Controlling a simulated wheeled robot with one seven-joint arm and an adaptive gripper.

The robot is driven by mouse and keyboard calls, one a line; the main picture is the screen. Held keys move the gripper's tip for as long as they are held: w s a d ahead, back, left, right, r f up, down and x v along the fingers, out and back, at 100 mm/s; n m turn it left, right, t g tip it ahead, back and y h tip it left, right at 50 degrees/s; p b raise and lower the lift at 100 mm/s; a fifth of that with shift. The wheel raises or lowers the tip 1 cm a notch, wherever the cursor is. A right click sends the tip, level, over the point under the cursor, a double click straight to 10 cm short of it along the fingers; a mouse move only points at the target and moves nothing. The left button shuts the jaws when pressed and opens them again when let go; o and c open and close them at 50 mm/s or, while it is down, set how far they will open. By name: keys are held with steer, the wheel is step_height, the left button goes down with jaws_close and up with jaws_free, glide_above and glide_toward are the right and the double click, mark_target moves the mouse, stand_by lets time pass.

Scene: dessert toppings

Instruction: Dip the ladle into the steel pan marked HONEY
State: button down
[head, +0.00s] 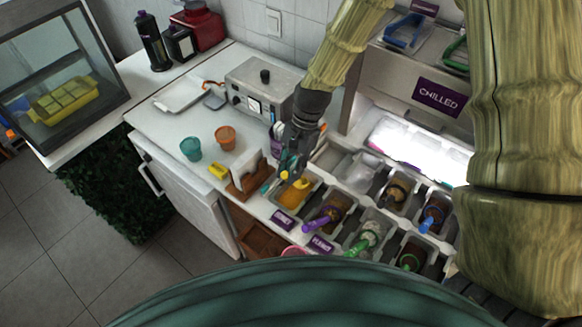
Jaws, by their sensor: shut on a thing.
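My gripper (288,168) points down at the front left corner of the topping counter and is shut on a thin tool, which I take to be the ladle. Only a small yellow part of the ladle (284,175) shows at the fingertips. Just below and right is a steel pan (315,188) holding golden-yellow stuff (294,193). A purple label (283,221) sits in front of this pan, but its writing is too small to read. The ladle's bowl is not clear, so I cannot tell whether it touches the golden stuff.
Neighbouring pans hold toppings with a purple-handled utensil (318,222), a green-handled one (362,243) and a blue-handled one (430,222). A wooden holder (248,180) stands close left of my gripper. Orange (225,138) and teal (191,149) cups and a grey appliance (258,90) stand behind it.

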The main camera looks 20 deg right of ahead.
steer(key=f+b, duration=0.2)
steer(key=f, duration=0.1)
steer(key=shift+w+f, duration=0.25)
steer(key=shift+w, duration=0.1)
steer(key=shift+w+f+b, duration=0.35)
steer(key=shift+f+b, duration=0.25)
steer(key=shift+f, duration=0.25)
steer(key=shift+s+f+b, duration=0.2)
steer(key=shift+f+b, duration=0.35)
steer(key=shift+w+d+f, duration=0.3)
steer(key=shift+f, duration=0.15)
steer(key=shift+w+d+f, duration=0.1)
steer(key=shift+w+d, duration=0.4)
steer(key=shift+d, duration=0.15)
steer(key=shift+w, duration=0.1)
steer(key=shift+s+a+f+t+h, duration=1)
steer(key=shift+a+h, duration=0.2)
stand_by(3.3)
